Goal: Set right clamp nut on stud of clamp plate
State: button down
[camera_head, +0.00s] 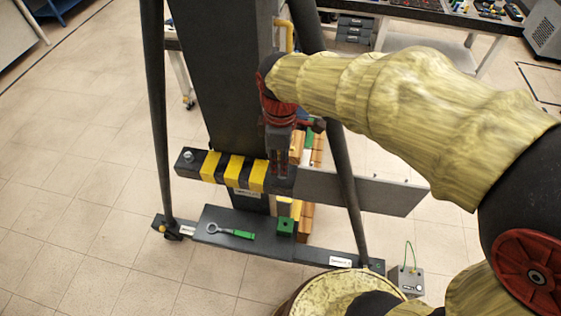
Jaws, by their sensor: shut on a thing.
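The clamp plate (209,166) is a dark bar with yellow and black stripes, lying across the front of the dark upright column. A small metal nut or stud end (187,156) shows at its left end. My gripper (279,172) points down at the plate's right end, with its fingers close together. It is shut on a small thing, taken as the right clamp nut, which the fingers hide. The right stud is hidden behind the fingers too, so I cannot tell whether nut and stud touch.
A grey beam (365,191) runs right from the plate. Below, a dark base shelf (212,214) holds a green-handled eye tool (232,232) and a green block (286,226). Slanted dark legs (157,110) flank the column. A small grey box (410,281) stands on the floor at lower right.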

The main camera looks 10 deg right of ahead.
jog(key=c, duration=1.7)
grip_release()
jog(key=shift+o, duration=0.2)
notch_tip(320, 180, up, 12)
jog(key=s+d+f+m+t+b, duration=0.2)
jog(key=s+d+f+m+b, duration=0.2)
jog(key=f+b, duration=0.4)
jog(key=s+d+f+m+t+b, duration=0.1)
jog(key=s+d+f+m+b, duration=0.3)
jog(key=f+m+b, duration=0.2)
jog(key=s+d+f+m+t+b, duration=0.2)
jog(key=s+d+f+m+b, duration=0.2)
jog(key=f+b, duration=0.7)
notch_tip(320, 180, down, 3)
jog(key=shift+s+d+r+m+t, duration=0.2)
jog(key=shift+m+t, duration=0.1)
jog(key=shift+m, duration=0.1)
